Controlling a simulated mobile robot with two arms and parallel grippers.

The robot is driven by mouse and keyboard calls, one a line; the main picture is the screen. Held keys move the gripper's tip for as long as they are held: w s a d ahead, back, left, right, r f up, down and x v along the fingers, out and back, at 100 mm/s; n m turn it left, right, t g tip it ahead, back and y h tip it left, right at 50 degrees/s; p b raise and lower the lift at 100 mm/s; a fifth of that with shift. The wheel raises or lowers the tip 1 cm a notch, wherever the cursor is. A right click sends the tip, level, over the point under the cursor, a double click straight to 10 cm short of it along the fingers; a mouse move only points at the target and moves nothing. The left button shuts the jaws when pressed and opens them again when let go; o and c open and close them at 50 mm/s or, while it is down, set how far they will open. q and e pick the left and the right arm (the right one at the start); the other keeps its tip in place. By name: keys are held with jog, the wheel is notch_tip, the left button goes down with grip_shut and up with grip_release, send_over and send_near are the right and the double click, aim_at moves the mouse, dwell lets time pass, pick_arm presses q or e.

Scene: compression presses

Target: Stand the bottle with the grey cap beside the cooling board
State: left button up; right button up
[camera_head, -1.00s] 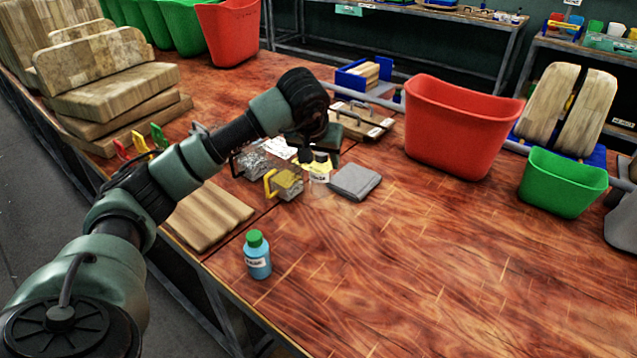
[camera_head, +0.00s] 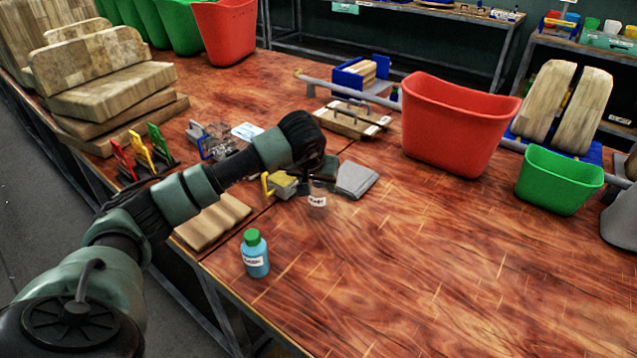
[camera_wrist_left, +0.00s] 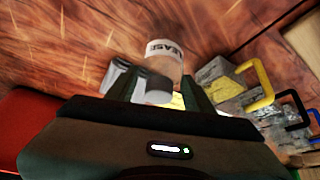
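The bottle with the grey cap is a clear bottle with a white label (camera_head: 317,200), upright in the head view beside a grey folded cloth (camera_head: 357,180). In the left wrist view its grey cap (camera_wrist_left: 155,90) sits between the fingers of my left gripper (camera_wrist_left: 162,95). My left gripper (camera_head: 319,170) appears shut on the bottle's upper part from above. I cannot tell whether the bottle's base touches the table. A flat wooden board (camera_head: 213,222), possibly the cooling board, lies at the table's front left edge, partly under my arm. My right gripper is out of view.
A blue bottle with a green cap (camera_head: 256,255) stands near the front edge. A yellow-handled block (camera_head: 280,186) is just left of the held bottle. A red bin (camera_head: 455,125) and a green bin (camera_head: 558,182) stand at right. The front right table is clear.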

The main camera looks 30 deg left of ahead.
pick_arm(q)
jog(key=shift+o, duration=1.2)
jog(key=shift+r, duration=0.15)
jog(key=v, duration=1.2)
jog(key=shift+w, duration=0.1)
